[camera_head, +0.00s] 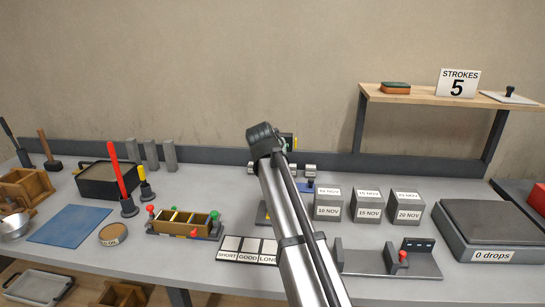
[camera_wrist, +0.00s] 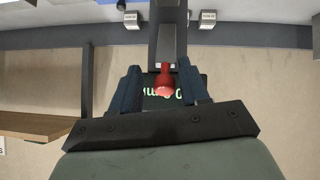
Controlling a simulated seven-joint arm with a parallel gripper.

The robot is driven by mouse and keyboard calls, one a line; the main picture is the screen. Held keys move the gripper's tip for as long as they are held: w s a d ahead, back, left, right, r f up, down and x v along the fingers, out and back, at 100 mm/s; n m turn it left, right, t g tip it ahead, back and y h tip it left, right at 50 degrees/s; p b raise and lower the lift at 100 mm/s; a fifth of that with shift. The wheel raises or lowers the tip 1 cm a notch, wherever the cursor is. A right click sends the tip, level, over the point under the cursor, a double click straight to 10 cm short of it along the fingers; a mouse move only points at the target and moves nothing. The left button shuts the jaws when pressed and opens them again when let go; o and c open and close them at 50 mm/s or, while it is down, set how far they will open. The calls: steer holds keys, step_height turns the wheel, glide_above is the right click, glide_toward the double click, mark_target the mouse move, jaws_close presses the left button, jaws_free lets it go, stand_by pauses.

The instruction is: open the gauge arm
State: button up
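A red knob (camera_wrist: 165,80) sits at the end of a grey bar (camera_wrist: 168,42) in the wrist view; the bar looks like the gauge arm. My gripper (camera_wrist: 161,88) is open, with one dark finger on each side of the knob. Narrow gaps seem to show between the fingers and the knob. A dark display (camera_wrist: 172,98) with green characters is behind the knob, partly covered. In the head view my arm hides most of this device, and my gripper's fingers cannot be made out.
Silver weights (camera_head: 310,170) stand near the device. Grey blocks with date labels (camera_head: 328,203) stand to its right. A grey fixture (camera_head: 365,262) with another red knob (camera_head: 403,255) is nearer the front. A wooden shelf (camera_head: 440,96) juts out at the upper right.

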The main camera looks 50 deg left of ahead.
steer(key=shift+s, duration=0.15)
steer(key=v, duration=1.3)
steer(key=shift+d+r, duration=0.25)
steer(key=shift+r, duration=0.05)
steer(key=shift+s, duration=0.1)
